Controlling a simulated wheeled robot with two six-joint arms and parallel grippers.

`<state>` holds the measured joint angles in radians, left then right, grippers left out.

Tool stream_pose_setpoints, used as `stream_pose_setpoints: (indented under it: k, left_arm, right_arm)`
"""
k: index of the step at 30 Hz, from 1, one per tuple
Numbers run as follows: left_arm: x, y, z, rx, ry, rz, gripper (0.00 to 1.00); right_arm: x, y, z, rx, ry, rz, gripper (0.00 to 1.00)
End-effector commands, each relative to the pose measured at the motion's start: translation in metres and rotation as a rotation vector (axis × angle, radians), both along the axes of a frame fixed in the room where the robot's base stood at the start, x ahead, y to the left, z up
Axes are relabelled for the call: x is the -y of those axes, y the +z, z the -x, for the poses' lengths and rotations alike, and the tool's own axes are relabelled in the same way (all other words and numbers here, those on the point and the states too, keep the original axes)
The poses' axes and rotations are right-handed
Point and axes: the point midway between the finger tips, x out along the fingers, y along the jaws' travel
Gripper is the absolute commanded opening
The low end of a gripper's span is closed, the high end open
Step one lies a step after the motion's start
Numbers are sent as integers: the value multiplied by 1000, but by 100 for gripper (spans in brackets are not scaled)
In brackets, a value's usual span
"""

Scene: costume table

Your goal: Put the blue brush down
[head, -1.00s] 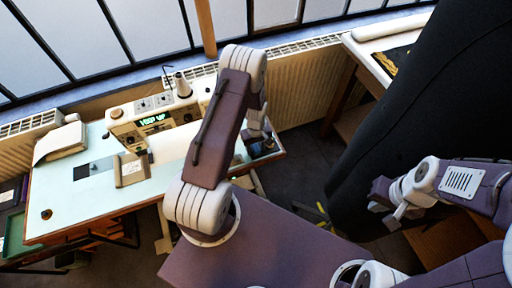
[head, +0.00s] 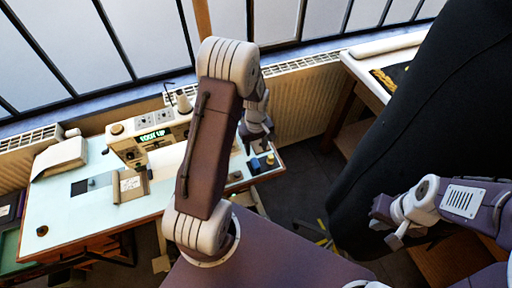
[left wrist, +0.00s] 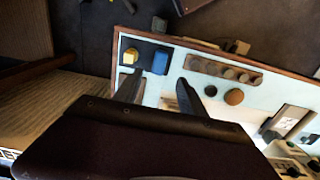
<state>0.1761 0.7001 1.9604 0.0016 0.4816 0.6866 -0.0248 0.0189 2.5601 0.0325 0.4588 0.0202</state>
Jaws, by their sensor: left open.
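The blue brush appears as a small blue block (left wrist: 160,61) in the left wrist view, resting at the table's corner beside a yellow block (left wrist: 131,56). In the head view the blue block (head: 255,166) shows just below my left gripper (head: 258,145). My left gripper is open, and its two fingers (left wrist: 160,93) point toward the blue block with nothing seen between them. The blue block looks apart from the fingers. My right gripper (head: 390,225) hangs at the right, away from the table; its jaws are not clear.
The pale table (head: 75,215) carries a sewing machine (head: 155,135), a small box (head: 130,184) and a holder with several round pieces (left wrist: 222,70). A radiator (head: 305,100) stands behind. A large dark form (head: 410,120) fills the right side.

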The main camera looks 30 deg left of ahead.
Motion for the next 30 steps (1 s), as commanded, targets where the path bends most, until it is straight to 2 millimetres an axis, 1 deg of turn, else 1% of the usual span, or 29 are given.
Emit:
stream_pose_setpoints:
  k: [2, 4, 5, 6, 8, 9, 11, 12, 15, 17, 20, 30]
  left_arm:
    - [0, 1, 0, -1, 0, 0, 48]
    - [3, 7, 3, 4, -26, 0, 48]
    - [7, 13, 6, 9, -57, -1, 48]
    - [14, 25, 12, 19, -120, -2, 48]
    - [27, 47, 29, 39, -251, -5, 48]
    - [37, 60, 43, 51, -348, -7, 48]
    - [49, 77, 65, 68, -491, -12, 48]
    - [56, 85, 79, 78, -579, -15, 48]
    - [67, 98, 108, 98, -750, -25, 48]
    - [70, 101, 119, 104, -810, -27, 48]
    - [72, 102, 125, 105, -845, -29, 48]
    - [71, 102, 124, 105, -841, -29, 48]
  right_arm:
    - [0, 0, 0, 0, 0, 0, 0]
    - [0, 0, 0, 0, 0, 0, 0]
    - [0, 0, 0, 0, 0, 0, 0]
    - [0, 0, 0, 0, 0, 0, 0]
    - [0, 0, 0, 0, 0, 0, 0]
    - [0, 0, 0, 0, 0, 0, 0]
    - [0, 0, 0, 0, 0, 0, 0]
    - [0, 0, 0, 0, 0, 0, 0]
    - [0, 0, 0, 0, 0, 0, 0]
    - [0, 0, 0, 0, 0, 0, 0]
    - [0, 0, 0, 0, 0, 0, 0]
    - [0, 0, 0, 0, 0, 0, 0]
